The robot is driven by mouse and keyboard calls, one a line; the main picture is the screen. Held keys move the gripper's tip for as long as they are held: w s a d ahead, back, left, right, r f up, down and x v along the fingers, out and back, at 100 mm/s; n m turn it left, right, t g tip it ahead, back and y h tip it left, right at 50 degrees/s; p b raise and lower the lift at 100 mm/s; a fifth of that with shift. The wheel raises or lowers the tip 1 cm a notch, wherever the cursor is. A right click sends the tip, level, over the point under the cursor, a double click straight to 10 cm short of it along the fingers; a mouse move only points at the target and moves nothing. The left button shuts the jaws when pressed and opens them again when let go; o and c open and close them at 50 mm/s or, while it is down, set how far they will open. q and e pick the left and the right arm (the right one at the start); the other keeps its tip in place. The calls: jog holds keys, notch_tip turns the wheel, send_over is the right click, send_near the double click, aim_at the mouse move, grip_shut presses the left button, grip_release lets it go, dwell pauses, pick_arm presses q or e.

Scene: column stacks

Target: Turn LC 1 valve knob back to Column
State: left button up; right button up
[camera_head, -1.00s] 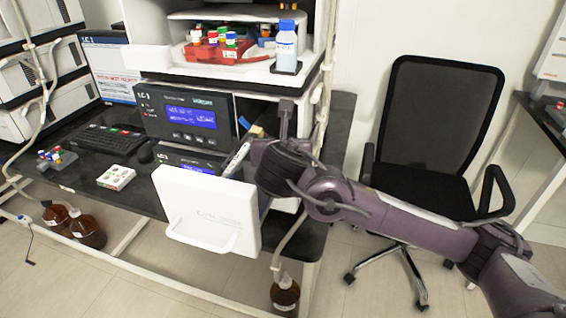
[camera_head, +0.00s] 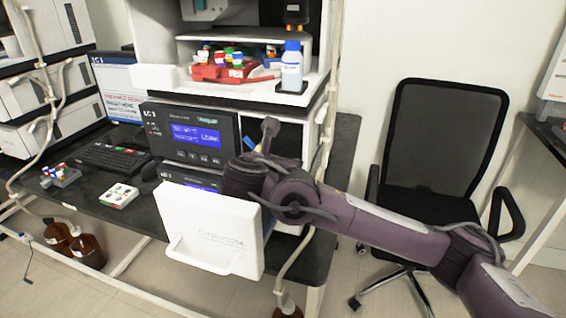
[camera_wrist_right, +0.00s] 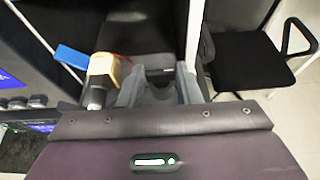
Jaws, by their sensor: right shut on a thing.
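The LC 1 unit, a black panel (camera_head: 185,133) with a lit blue screen, is in the middle of the head view; its small text is not clearly readable. My right arm reaches in from the right to the unit's right side. In the wrist view my right gripper (camera_wrist_right: 160,78) is shut on a dark part, seemingly the valve knob, mostly hidden between the fingers. A yellow fitting (camera_wrist_right: 107,69) with a blue tab (camera_wrist_right: 70,57) and metal stem sits close beside the left finger. The knob's pointing direction is hidden. My left gripper is not in view.
A white front door (camera_head: 205,225) with a handle stands out below the screen. A blue-capped bottle (camera_head: 291,68) and red vial tray (camera_head: 220,73) sit on the shelf above. Tubing runs down the unit's right edge. An office chair (camera_head: 440,150) stands at right.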

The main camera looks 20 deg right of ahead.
jog(key=o, duration=0.7)
jog(key=shift+d+y, duration=0.1)
jog(key=shift+y, duration=0.2)
